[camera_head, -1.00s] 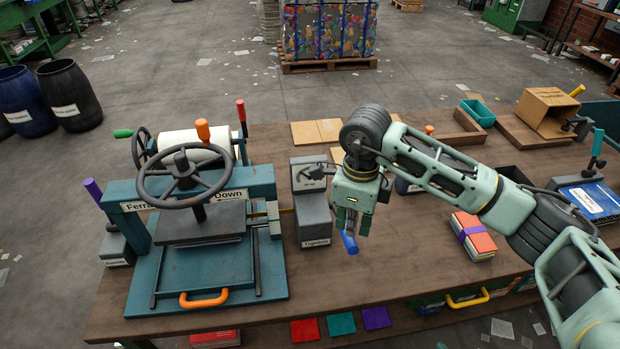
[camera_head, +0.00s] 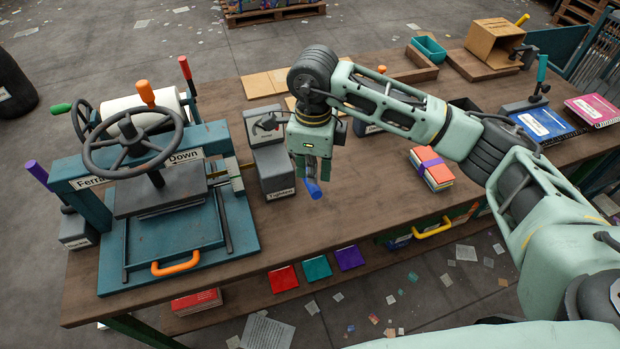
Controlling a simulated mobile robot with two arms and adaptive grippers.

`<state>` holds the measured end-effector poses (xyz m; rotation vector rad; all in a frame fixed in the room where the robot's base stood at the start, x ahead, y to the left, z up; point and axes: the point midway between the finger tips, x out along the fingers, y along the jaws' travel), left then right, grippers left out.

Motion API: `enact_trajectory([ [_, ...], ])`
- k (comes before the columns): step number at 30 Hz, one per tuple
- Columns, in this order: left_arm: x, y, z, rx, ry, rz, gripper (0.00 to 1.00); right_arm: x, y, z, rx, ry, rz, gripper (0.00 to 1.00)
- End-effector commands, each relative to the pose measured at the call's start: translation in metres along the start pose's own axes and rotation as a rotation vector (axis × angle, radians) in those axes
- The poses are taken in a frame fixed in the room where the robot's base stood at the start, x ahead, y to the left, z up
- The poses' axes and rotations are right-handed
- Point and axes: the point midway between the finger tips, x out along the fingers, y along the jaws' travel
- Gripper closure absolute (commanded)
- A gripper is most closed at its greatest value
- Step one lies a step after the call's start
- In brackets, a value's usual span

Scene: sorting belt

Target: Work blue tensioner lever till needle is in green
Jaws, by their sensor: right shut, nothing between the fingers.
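The blue tensioner lever (camera_head: 313,189) shows its blue grip below my right gripper (camera_head: 314,176). My right gripper points down, its fingers shut with nothing between them, close by the lever; I cannot tell whether they touch it. The grey tensioner box (camera_head: 277,174), with a label that seems to read "Tighten", stands left of the gripper. The gauge (camera_head: 266,126) sits on the box's back part, its face small and partly beside my wrist; I cannot read the needle or see a green zone. My left gripper is not in view.
A teal press with a dark handwheel (camera_head: 133,143) and an orange handle (camera_head: 176,264) stands at left. A strapped book bundle (camera_head: 431,169) lies right of the gripper. The tabletop between lever and bundle is clear.

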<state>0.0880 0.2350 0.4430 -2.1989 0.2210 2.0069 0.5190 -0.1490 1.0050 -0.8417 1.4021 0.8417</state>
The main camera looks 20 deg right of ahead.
Motion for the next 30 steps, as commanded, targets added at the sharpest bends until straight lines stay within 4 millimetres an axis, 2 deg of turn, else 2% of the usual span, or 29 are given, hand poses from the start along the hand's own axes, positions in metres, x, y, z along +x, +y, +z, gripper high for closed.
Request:
enact_trajectory([
  [30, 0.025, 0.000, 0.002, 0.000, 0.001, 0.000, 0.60, 0.027, 0.000, 0.000, 0.001, 0.000, 0.000, 1.00],
])
